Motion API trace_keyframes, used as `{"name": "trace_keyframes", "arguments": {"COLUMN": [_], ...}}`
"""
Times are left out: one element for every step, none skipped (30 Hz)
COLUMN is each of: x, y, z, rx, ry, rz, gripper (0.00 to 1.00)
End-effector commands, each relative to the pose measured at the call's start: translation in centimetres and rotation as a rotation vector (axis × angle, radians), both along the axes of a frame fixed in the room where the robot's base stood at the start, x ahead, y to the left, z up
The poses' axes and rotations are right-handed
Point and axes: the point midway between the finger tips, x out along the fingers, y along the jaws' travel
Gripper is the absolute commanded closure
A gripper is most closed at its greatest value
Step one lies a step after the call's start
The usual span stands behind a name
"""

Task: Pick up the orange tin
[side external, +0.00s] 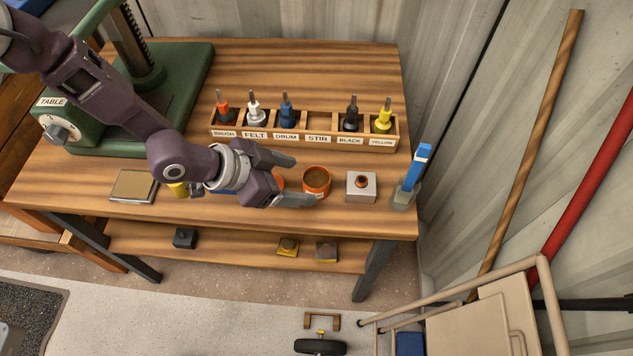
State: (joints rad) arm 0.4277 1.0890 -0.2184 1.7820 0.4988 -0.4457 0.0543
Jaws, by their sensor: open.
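The orange tin (317,189), open at the top with brown inside, stands upright on the wooden bench. My gripper (303,180) is open, its two fingers pointing right, with the tin at and just past the fingertips. The lower fingertip overlaps the tin's lower left edge in this view; I cannot tell whether they touch. A second orange thing (279,182) shows between the fingers, mostly hidden by my gripper.
A wooden rack (266,143) of labelled tools stands behind. Right of the tin are a pale block (361,194) with a round knob and a cup (404,198) holding a blue-handled tool. A yellow thing (177,190) and a framed plate (133,186) lie left.

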Motion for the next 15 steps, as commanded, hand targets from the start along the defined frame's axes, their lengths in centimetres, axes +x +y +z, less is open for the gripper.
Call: {"name": "trace_keyframes", "arguments": {"x": [0.2,0.3,0.5,0.7,1.0,1.3,1.6,1.9,2.2,2.5,2.6,2.7,2.8,2.9,2.9], "y": [-0.3,-0.6,-0.9,-1.2,-1.5,-1.9,-2.2,-2.6,-3.0,-3.3,-3.6,-3.8,-3.9,-4.0,-4.0], "z": [-0.6,-0.8,-1.2,-1.5,-1.8,-2.3,-2.8,-3.2,-3.7,-4.0,-4.3,-4.6,-4.7,-4.8,-4.8], "rx": [-0.001,-0.001,-0.001,-0.001,-0.001,-0.002,-0.001,-0.002,-0.002,-0.002,-0.001,-0.001,-0.001,-0.001,-0.001], "ry": [0.0,-0.002,-0.002,0.0,-0.002,-0.001,-0.002,-0.002,-0.001,-0.002,-0.002,-0.002,-0.002,-0.002,-0.002], "rz": [-0.001,-0.001,-0.001,-0.001,-0.001,0.0,-0.001,-0.001,-0.001,-0.001,-0.001,-0.001,0.001,0.001,0.001], "gripper": [0.26,0.26,0.26,0.26,0.26,0.26,0.26,0.26,0.26,0.26,0.26,0.26,0.26,0.26,0.26]}}
